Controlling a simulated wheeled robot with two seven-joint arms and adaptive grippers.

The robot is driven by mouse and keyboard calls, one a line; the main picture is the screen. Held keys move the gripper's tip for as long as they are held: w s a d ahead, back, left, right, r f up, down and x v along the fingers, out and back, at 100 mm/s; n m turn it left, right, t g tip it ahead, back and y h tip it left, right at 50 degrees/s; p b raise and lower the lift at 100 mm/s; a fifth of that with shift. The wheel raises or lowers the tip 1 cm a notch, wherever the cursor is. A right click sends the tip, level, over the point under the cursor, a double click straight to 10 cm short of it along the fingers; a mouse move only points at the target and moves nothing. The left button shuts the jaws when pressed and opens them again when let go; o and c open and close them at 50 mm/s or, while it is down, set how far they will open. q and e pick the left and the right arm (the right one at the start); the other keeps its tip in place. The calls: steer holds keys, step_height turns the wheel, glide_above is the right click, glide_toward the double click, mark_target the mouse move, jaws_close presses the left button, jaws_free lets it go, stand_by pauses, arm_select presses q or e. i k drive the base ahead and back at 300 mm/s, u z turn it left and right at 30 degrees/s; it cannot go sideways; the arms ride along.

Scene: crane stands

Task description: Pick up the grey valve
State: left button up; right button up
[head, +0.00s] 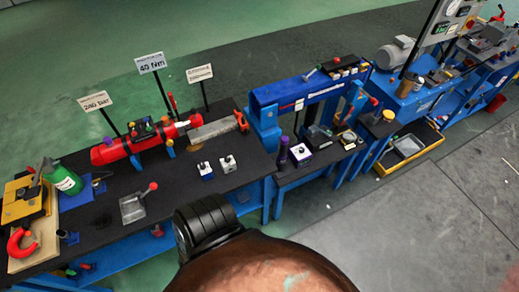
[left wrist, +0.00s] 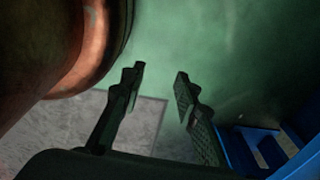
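In the head view, a grey block with a red-knobbed lever (head: 132,207) lies on the black top of the near blue bench (head: 105,229). Two small pale blocks with dark knobs (head: 206,171) (head: 228,163) stand further right on the same bench. I cannot tell for certain which of these is the grey valve. My left gripper (left wrist: 160,78) shows in the left wrist view with its two fingers apart and nothing between them. Neither gripper shows in the head view. No valve shows in the left wrist view.
A red cylinder (head: 112,150) and sign posts stand along the bench's back. A blue press frame (head: 300,92) stands right. Blue structure (left wrist: 245,145) is right of my left gripper.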

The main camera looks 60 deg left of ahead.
mark_target(227, 168)
steer(key=i, duration=0.85)
steer(key=u, duration=3.95)
